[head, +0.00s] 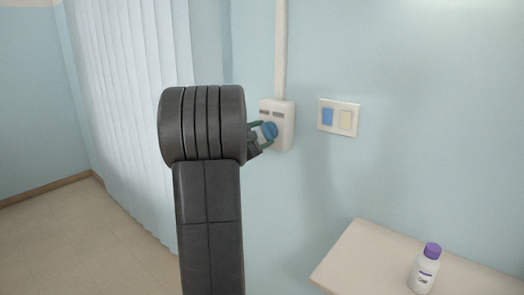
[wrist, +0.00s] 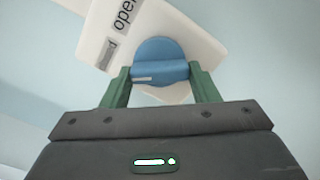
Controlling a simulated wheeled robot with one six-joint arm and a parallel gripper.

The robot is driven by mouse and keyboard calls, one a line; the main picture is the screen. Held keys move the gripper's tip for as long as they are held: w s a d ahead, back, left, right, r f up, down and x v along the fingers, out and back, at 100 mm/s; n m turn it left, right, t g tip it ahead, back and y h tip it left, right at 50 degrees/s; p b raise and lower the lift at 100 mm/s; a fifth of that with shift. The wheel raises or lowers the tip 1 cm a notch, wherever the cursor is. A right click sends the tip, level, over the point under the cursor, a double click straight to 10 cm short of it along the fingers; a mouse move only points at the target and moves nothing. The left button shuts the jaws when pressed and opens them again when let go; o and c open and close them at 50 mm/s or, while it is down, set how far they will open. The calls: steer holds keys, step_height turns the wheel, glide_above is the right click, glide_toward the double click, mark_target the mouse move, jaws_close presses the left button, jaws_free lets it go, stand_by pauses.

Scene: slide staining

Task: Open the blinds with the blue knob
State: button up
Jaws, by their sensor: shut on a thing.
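The blue knob (head: 269,130) sits on a white wall control box (head: 284,112). It also shows in the wrist view (wrist: 160,60), with a white mark on its grip bar. My gripper (head: 262,134) is at the box with its green fingers on both sides of the knob. In the wrist view the gripper (wrist: 161,82) is shut on the knob's bar. The box carries a label reading "open" (wrist: 124,15), tilted in the wrist view, and a second label partly hidden. The white vertical blinds (head: 135,95) hang at the left in the head view and look drawn across.
A switch plate (head: 340,117) with a blue and a cream rocker is on the wall right of the box. A conduit (head: 281,50) runs up from the box. A table (head: 365,255) at the lower right holds a purple-capped white bottle (head: 425,270). The floor at left is clear.

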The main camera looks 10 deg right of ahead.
steer(key=m+b, duration=0.2)
steer(key=b, duration=0.3)
steer(key=m+b, duration=0.2)
steer(key=b, duration=0.3)
steer(key=shift+f+m, duration=0.4)
steer(key=m+b, duration=0.5)
steer(key=b, duration=0.4)
steer(key=m+b, duration=0.1)
steer(key=b, duration=0.1)
steer(key=m+b, duration=0.4)
steer(key=shift+r+b, duration=0.25)
steer(key=shift+b, duration=0.05)
steer(key=m+b, duration=0.2)
steer(key=m, duration=0.1)
steer(key=m+b, duration=0.1)
steer(key=shift+r+m, duration=0.25)
steer(key=shift+m, duration=0.05)
steer(key=shift+r+b, duration=0.1)
steer(key=shift+b, duration=0.25)
steer(key=o, duration=1)
